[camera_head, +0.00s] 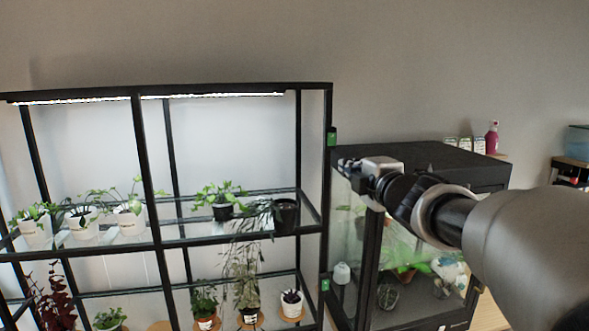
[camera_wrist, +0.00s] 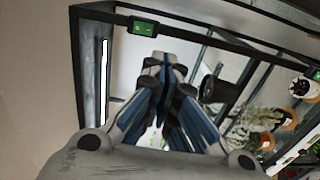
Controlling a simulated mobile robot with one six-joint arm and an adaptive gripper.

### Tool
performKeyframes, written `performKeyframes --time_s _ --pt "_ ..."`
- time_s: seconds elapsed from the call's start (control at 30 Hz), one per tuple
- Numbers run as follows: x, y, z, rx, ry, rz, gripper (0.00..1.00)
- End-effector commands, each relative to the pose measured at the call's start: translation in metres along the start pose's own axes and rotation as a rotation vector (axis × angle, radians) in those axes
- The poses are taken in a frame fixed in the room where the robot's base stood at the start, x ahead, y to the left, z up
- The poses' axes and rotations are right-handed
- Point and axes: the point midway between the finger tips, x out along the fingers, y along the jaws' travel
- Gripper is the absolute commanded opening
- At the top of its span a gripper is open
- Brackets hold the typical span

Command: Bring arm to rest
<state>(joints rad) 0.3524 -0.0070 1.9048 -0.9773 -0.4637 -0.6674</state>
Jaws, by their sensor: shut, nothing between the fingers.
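My arm reaches in from the right edge of the head view, and its wrist end shows in front of the black glass cabinet (camera_head: 420,155). My gripper (camera_wrist: 164,62) shows in the wrist view with its blue-grey fingers together and nothing between them. In the head view its fingers are too small and foreshortened to make out. The gripper appears clear of the shelf and the cabinet, though the exact gap cannot be told.
A black-framed shelf (camera_head: 140,95) with glass levels and a lit strip holds several potted plants, including a dark pot (camera_head: 286,215). The wall above is bare.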

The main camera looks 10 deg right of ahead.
Motion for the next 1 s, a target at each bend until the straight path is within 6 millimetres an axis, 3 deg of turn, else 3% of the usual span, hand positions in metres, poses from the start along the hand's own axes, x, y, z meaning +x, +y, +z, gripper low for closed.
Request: performKeyframes --time_s 0.43,0.57,0.67,0.87,1.0 --pt "0.001 -0.001 -0.002 0.002 -0.001 0.000 0.00" --pt "-0.011 -0.010 -0.002 0.078 -0.050 -0.021 0.00" --pt "-0.039 -0.038 -0.001 0.251 -0.157 -0.075 0.00" --pt "-0.136 -0.151 -0.017 0.742 -0.434 -0.281 0.00" --pt "-0.204 -0.230 -0.044 1.010 -0.588 -0.444 0.00"
